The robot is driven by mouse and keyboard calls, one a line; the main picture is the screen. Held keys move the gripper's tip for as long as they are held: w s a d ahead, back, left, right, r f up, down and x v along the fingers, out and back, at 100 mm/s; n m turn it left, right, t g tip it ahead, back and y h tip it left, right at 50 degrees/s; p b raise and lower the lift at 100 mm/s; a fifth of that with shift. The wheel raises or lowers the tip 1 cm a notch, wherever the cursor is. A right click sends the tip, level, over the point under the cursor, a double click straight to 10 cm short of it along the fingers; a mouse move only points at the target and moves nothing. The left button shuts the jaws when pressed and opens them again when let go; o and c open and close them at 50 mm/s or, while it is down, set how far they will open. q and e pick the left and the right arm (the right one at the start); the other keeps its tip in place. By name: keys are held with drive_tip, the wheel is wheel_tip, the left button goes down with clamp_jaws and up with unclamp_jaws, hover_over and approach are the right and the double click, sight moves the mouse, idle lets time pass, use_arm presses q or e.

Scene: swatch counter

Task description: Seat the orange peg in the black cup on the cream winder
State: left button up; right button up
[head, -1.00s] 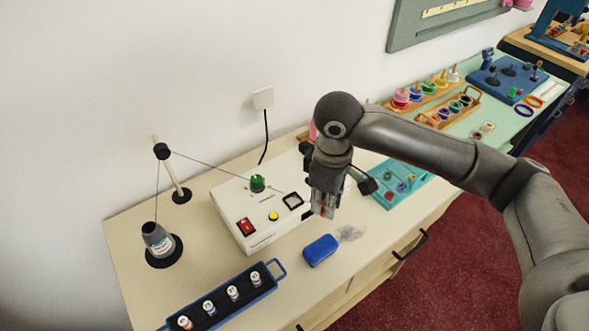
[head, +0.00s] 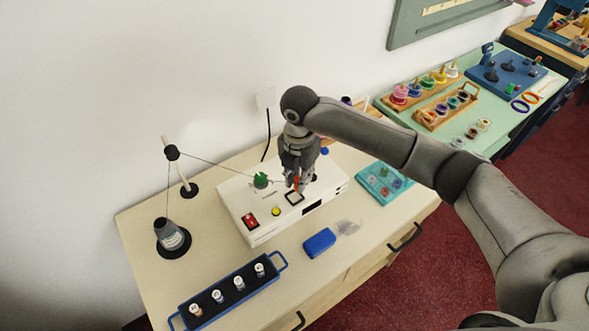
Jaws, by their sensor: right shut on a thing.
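The cream winder (head: 236,205) is a box on the counter with a green knob (head: 261,180), a red switch (head: 250,220), a yellow button (head: 276,212) and a black square outline (head: 294,197) on top. My right gripper (head: 297,184) points down over the right part of the winder's top, shut on the orange peg (head: 296,183). Only a small orange part shows between the fingers. I cannot make out the black cup clearly; my gripper covers that part of the top. I cannot tell whether the peg touches anything below. My left gripper is out of view.
A blue block (head: 319,242) lies in front of the winder. A blue rack (head: 222,293) with several small spools stands at the front left. A dark cone (head: 168,234) and a post (head: 179,165) with a thread stand left. A teal board (head: 382,185) lies right.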

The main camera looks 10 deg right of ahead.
drive_tip(key=n, duration=0.1)
drive_tip(key=w+n, duration=0.1)
drive_tip(key=n, duration=0.2)
drive_tip(key=shift+w+a+f+p, duration=0.15)
drive_tip(key=shift+a+f+p, duration=0.2)
drive_tip(key=shift+a+p, duration=0.05)
drive_tip(key=shift+f, duration=0.2)
drive_tip(key=shift+f+b, duration=1.65)
drive_tip(key=shift+b, duration=0.35)
drive_tip(key=shift+f, duration=0.8)
drive_tip(key=o, duration=0.8)
drive_tip(key=shift+o, duration=0.2)
